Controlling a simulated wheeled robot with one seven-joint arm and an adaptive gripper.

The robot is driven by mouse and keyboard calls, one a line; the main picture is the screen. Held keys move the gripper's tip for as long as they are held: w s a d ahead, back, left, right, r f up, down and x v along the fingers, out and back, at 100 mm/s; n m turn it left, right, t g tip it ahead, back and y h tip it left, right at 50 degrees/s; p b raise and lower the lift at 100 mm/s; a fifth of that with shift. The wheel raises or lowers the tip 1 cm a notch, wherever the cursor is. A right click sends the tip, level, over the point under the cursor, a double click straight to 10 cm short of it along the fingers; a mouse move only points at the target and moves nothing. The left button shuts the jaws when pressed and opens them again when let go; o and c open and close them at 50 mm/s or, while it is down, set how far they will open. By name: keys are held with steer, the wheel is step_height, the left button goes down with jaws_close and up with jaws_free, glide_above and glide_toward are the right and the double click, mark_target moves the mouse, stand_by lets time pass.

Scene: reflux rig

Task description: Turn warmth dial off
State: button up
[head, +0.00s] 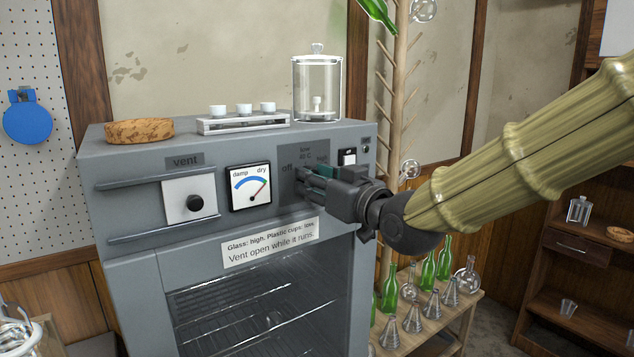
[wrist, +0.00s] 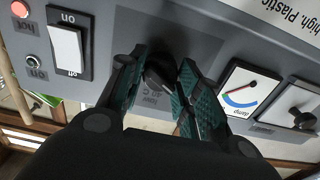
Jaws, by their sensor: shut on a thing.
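The warmth dial is a dark round knob, seen in the wrist view (wrist: 159,74) between the two green-padded fingers. My gripper (head: 312,182) is shut on it, at the upper right of the grey cabinet's front. In the head view the gripper hides the knob, so its pointer setting cannot be read. The dial's dark label plate (head: 304,158) shows "off" at left, "low 40 C" at top and "high" at right. In the wrist view the plate appears upside down and partly covered by the fingers.
Left of the dial are a damp/dry gauge (head: 249,187) and a vent slider knob (head: 195,203). A white on switch (head: 348,157) sits close to the right. A glass jar (head: 317,88) and a rack of cups (head: 243,121) stand on top of the cabinet (head: 130,160).

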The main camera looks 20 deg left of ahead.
steer(key=shift+f, duration=0.1)
steer(key=o, duration=1.1)
steer(key=shift+c, duration=0.2)
steer(key=shift+d, duration=0.1)
steer(key=v, duration=1.2)
